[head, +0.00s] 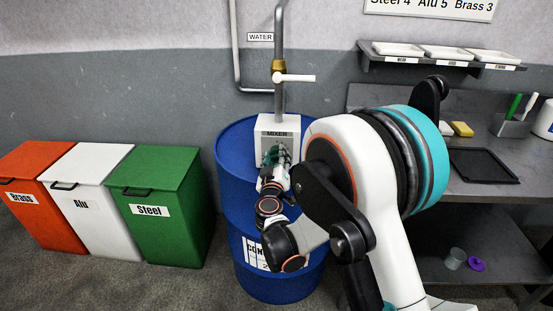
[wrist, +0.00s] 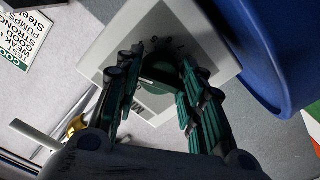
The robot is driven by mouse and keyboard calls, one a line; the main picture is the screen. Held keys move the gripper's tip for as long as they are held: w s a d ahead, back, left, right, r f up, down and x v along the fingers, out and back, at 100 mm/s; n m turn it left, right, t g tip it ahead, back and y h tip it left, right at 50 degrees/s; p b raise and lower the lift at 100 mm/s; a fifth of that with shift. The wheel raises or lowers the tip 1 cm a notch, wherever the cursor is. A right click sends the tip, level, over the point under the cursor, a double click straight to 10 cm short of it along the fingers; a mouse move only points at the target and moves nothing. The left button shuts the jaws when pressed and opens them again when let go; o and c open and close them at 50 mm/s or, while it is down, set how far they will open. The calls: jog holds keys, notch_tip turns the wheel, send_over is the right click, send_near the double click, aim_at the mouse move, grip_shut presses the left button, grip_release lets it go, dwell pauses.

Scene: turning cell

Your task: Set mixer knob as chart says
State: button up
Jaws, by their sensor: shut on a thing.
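The white mixer box (head: 291,124), labelled MIXER, stands on top of the blue drum (head: 235,165) below the water pipe. My gripper (head: 272,158) reaches the box's front face. In the wrist view my gripper (wrist: 160,82) has its two green-and-black fingers on either side of the dark knob (wrist: 160,72), shut on it.
A pipe with a white-handled valve (head: 295,78) rises behind the box. Red Brass (head: 35,165), white Alu (head: 85,165) and green Steel (head: 165,170) bins stand left. A bench (head: 465,180) with a black tray (head: 483,166) and a shelf (head: 440,64) are right. A sign (wrist: 28,40) shows in the wrist view.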

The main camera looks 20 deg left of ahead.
jog(key=n, duration=0.4)
jog(key=shift+n, duration=2.2)
jog(key=o, duration=1.1)
jog(key=shift+s, duration=0.1)
jog(key=v, duration=1.2)
